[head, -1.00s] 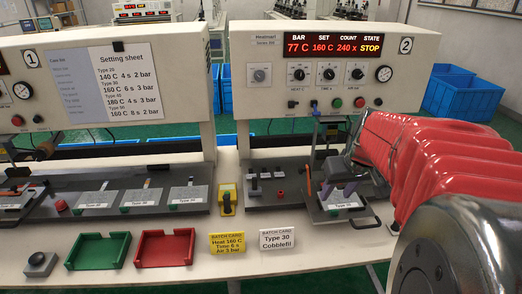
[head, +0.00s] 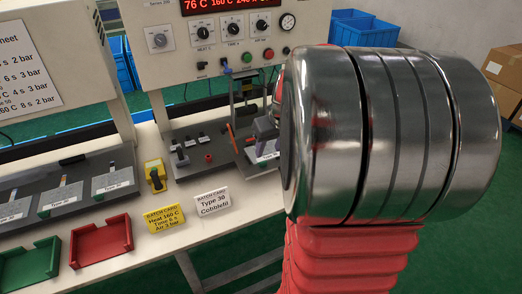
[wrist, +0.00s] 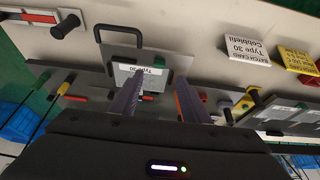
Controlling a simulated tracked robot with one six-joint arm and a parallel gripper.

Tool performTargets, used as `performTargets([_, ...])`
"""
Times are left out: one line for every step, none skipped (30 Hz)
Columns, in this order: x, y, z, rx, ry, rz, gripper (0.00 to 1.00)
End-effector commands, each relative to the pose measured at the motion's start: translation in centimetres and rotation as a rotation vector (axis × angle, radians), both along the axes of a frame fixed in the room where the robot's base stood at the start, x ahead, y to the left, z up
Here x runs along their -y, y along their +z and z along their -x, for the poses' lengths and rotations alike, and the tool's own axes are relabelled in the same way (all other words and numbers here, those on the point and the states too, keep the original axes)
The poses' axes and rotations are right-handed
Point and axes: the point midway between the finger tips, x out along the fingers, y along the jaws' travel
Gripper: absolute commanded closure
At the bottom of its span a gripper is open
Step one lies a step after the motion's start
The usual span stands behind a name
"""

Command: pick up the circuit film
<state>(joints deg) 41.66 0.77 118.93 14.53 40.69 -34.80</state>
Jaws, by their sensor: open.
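My gripper (wrist: 157,100) is open in the wrist view, its two purple fingers apart on either side of a light plate labelled Type 30 (wrist: 135,78). The plate sits in a grey holder with a black loop handle (wrist: 118,32). Nothing shows held between the fingers. I cannot pick out the circuit film as a separate piece there. In the head view the same labelled plate (head: 263,151) is partly hidden behind my arm, under press 2. My gripper (head: 264,127) is just above it, mostly hidden.
Press 2 (head: 205,62) stands behind the holder. A yellow batch card (head: 164,217) and a white Type 30 Cobblefil card (head: 211,202) stand on the table. A red tray (head: 101,241) and a green tray (head: 30,262) lie left. More labelled plates (head: 113,182) sit on the left base.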

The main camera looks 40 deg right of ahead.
Motion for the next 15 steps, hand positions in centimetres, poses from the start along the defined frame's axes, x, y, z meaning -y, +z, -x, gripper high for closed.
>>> performTargets([0.0, -0.8, -0.3, -0.003, 0.001, -0.003, 0.58])
performTargets([0.1, -1.3, -0.4, -0.002, 0.000, -0.003, 0.58])
performTargets([0.1, -1.8, -0.6, -0.002, 0.000, -0.003, 0.58])
performTargets([0.1, -2.1, -0.8, -0.002, 0.000, -0.004, 0.58])
performTargets([0.2, -2.5, -0.9, -0.002, 0.000, -0.003, 0.58])
performTargets([0.2, -2.9, -1.1, -0.002, 0.000, -0.003, 0.58])
performTargets([0.3, -3.1, -1.2, -0.002, 0.000, -0.003, 0.58])
performTargets([0.3, -3.4, -1.3, -0.001, 0.000, -0.003, 0.58])
performTargets([0.3, -3.6, -1.4, -0.001, -0.001, -0.002, 0.58])
performTargets([0.4, -3.7, -1.4, -0.001, -0.001, -0.002, 0.58])
performTargets([0.4, -3.8, -1.5, -0.001, -0.001, -0.002, 0.58])
performTargets([0.4, -3.8, -1.5, -0.001, -0.001, -0.002, 0.58])
performTargets([0.4, -3.8, -1.5, 0.000, -0.001, 0.000, 0.58])
performTargets([0.4, -3.8, -1.5, 0.000, -0.001, 0.000, 0.58])
performTargets([0.4, -3.8, -1.5, 0.000, -0.001, 0.000, 0.58])
